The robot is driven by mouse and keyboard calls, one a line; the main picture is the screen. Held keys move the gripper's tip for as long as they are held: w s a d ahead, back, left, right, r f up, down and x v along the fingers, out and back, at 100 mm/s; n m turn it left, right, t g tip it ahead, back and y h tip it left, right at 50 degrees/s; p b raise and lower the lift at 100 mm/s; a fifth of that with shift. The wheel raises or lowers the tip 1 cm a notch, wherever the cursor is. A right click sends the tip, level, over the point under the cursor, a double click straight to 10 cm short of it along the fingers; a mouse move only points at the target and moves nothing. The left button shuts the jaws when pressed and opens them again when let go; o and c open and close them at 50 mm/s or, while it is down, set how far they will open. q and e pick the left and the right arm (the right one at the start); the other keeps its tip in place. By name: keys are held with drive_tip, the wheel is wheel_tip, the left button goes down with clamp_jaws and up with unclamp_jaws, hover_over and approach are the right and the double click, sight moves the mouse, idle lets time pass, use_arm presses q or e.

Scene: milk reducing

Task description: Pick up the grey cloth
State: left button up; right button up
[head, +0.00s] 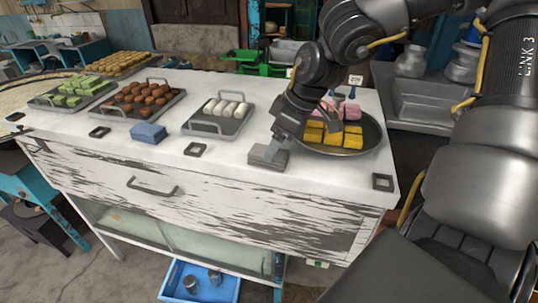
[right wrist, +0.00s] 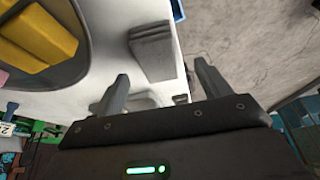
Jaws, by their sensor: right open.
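The grey cloth (head: 268,158) is a folded block lying near the front edge of the white counter, left of the round pan. My right gripper (head: 279,143) is just above and behind it, partly overlapping it in the head view. In the right wrist view the cloth (right wrist: 151,52) lies beyond my open right gripper (right wrist: 162,72), nearer the left finger, with nothing between the fingers. Whether a finger touches it is not clear. My left gripper is not in view.
The round pan (head: 352,150) with yellow and pink sweets sits beside the cloth on the right, below my right arm. A blue folded cloth (head: 149,133) and a tray with white sweets (head: 218,126) lie to the left. The counter front edge is close.

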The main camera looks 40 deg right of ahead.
drive_tip(key=p+x, duration=0.1)
drive_tip(key=x, duration=0.2)
drive_tip(key=shift+w+d+f, duration=0.15)
drive_tip(key=shift+f, duration=0.05)
drive_tip(key=shift+w+a+f, duration=0.25)
drive_tip(key=shift+a+f, duration=0.05)
drive_tip(key=shift+a, duration=0.2)
drive_tip(key=shift+d, duration=0.15)
drive_tip(key=shift+s+d+f, duration=0.1)
drive_tip(key=shift+d, duration=0.15)
use_arm(q)
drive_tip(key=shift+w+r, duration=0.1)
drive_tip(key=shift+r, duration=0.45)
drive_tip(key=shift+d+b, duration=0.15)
drive_tip(key=shift+b, duration=0.15)
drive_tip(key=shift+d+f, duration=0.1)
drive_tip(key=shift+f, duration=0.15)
use_arm(e)
drive_tip(key=shift+a+f, duration=0.1)
drive_tip(key=shift+a, duration=0.05)
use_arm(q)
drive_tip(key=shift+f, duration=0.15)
use_arm(e)
drive_tip(key=shift+a, duration=0.15)
